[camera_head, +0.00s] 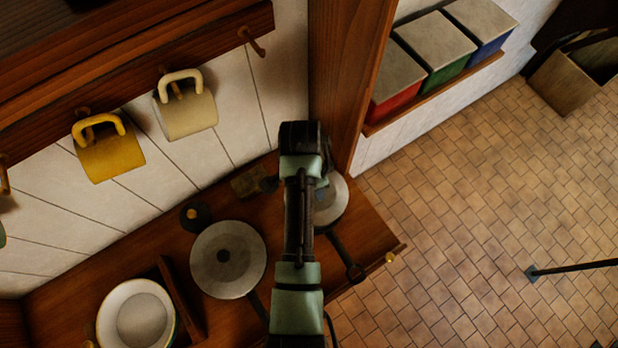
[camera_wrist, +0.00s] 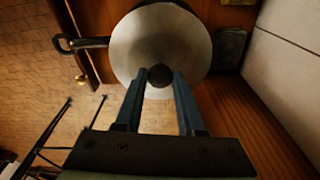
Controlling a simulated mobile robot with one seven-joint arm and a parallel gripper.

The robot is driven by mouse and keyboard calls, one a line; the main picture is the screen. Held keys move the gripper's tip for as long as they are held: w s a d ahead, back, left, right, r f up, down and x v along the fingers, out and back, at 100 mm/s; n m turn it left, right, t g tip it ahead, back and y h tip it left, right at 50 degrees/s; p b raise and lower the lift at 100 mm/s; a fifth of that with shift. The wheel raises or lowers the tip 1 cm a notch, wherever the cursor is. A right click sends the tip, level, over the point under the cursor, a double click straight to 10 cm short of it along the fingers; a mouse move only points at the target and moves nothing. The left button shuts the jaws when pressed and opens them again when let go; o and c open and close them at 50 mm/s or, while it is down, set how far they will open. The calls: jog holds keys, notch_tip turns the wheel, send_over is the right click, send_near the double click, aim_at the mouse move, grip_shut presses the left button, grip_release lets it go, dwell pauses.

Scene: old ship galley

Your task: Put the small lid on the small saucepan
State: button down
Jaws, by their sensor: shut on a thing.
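The small lid is a pale grey disc with a dark round knob; it fills the top middle of the wrist view (camera_wrist: 135,45). My gripper (camera_wrist: 158,80) has its two blue-grey fingers closed on that knob. The small saucepan's dark handle (camera_wrist: 88,43) comes out to the left from under the lid, which hides most of the pan. In the head view my arm covers part of the pale disc (camera_head: 332,200) and my fingers; the handle (camera_head: 346,262) points down and right. The lid is over the saucepan, but I cannot tell whether it touches the rim.
A larger grey round pan or lid (camera_head: 228,245) and a white bowl (camera_head: 115,308) stand left on the wooden counter (camera_head: 375,240). Mugs (camera_head: 190,112) hang above. The counter's right edge is close to the saucepan.

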jog(key=f+b, duration=0.1)
jog(key=f, duration=0.1)
jog(key=f+b, duration=0.1)
jog(key=b, duration=0.1)
jog(key=shift+a+f, duration=0.2)
jog(key=shift+f, duration=0.2)
notch_tip(320, 180, down, 2)
jog(key=shift+d+f+b, duration=0.1)
jog(key=shift+b, duration=0.65)
jog(key=shift+f, duration=0.35)
jog(key=shift+f, duration=0.45)
dwell(0.8)
jog(key=shift+c, duration=2.2)
grip_release()
